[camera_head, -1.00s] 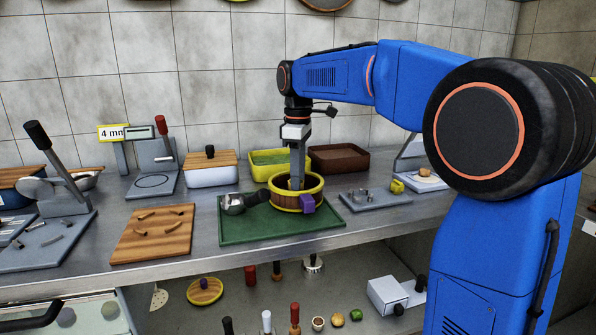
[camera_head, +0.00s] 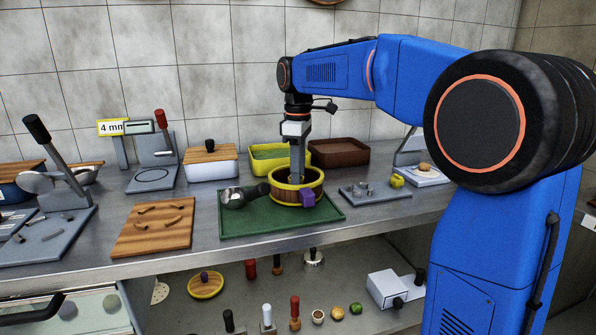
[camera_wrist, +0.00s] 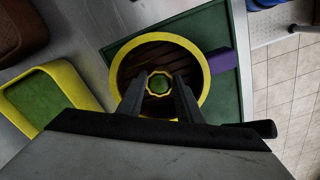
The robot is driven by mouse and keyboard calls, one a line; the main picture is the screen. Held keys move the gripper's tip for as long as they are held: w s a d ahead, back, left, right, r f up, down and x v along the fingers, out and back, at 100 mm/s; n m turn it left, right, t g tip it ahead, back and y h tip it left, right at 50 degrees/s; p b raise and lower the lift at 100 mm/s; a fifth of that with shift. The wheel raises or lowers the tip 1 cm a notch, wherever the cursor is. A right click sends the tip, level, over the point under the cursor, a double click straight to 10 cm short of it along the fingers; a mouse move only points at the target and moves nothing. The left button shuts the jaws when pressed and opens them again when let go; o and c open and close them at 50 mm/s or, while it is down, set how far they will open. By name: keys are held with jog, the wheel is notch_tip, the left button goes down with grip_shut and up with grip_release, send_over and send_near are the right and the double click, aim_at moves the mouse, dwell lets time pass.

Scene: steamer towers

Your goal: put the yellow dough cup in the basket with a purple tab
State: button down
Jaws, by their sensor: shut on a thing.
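The basket with a purple tab (camera_head: 307,197) is a round brown steamer with yellow rims, standing on a green tray (camera_head: 240,228). My gripper (camera_wrist: 160,92) points straight down with its fingertips inside the basket. It is shut on the yellow dough cup (camera_wrist: 150,76), a small scalloped yellow ring with a green centre. The cup is within the basket's yellow rim in the wrist view (camera_wrist: 201,72). In the head view the basket wall hides the cup, and I cannot tell whether it touches the basket floor.
A metal scoop with a dark handle (camera_head: 232,198) lies on the green tray left of the basket. A yellow bin (camera_head: 262,160) and brown bin (camera_head: 338,152) stand behind. A grey plate with small metal pieces (camera_head: 374,194) and a small yellow object (camera_head: 397,181) are right.

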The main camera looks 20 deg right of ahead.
jog(key=shift+f, duration=0.15)
jog(key=c, duration=1.2)
grip_release()
notch_tip(320, 180, up, 17)
jog(key=shift+r, duration=0.2)
